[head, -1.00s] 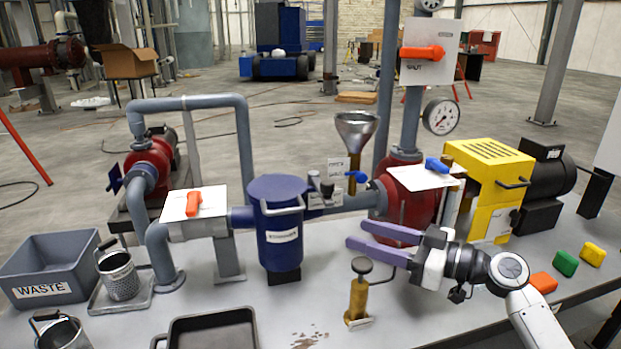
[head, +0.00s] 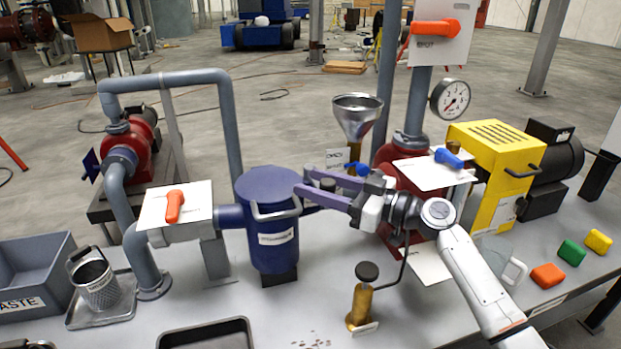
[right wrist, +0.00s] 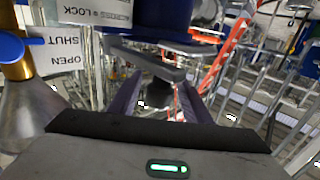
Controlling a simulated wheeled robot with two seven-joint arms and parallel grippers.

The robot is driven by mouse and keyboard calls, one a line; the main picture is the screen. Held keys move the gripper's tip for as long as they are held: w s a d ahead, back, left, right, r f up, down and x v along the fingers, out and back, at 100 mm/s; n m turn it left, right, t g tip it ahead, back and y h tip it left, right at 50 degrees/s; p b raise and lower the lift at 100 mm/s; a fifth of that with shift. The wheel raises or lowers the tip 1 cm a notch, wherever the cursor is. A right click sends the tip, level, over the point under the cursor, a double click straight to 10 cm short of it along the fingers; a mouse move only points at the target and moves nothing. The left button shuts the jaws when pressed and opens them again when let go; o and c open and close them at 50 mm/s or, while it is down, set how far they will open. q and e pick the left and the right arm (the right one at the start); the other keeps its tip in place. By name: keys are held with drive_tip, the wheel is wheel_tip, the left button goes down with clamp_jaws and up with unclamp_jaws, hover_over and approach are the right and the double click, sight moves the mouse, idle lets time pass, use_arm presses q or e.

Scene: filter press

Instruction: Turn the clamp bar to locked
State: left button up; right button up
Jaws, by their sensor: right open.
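The clamp bar (head: 276,215) is a light grey bent bar across the front of the blue filter housing (head: 270,238), just below its lid. My right gripper (head: 303,181) is open, with its purple fingers pointing left at the right side of the housing, close to the bar's right end. In the right wrist view the grey bar (right wrist: 150,61) lies ahead, roughly between the two fingertips. I cannot tell whether they touch it. A white label (right wrist: 95,11) reading "ACCESS" and "LOCK" shows upside down there. My left gripper is not in view.
A steel funnel (head: 357,117) and a pressure gauge (head: 450,98) stand behind my right arm. A brass post with a black knob (head: 361,295) stands in front of it. An orange-handled valve (head: 174,206) is left of the housing. A black tray (head: 205,335) lies at the front.

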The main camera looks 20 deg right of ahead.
drive_tip(key=shift+x, duration=0.8)
clamp_jaws()
drive_tip(key=shift+a, duration=0.1)
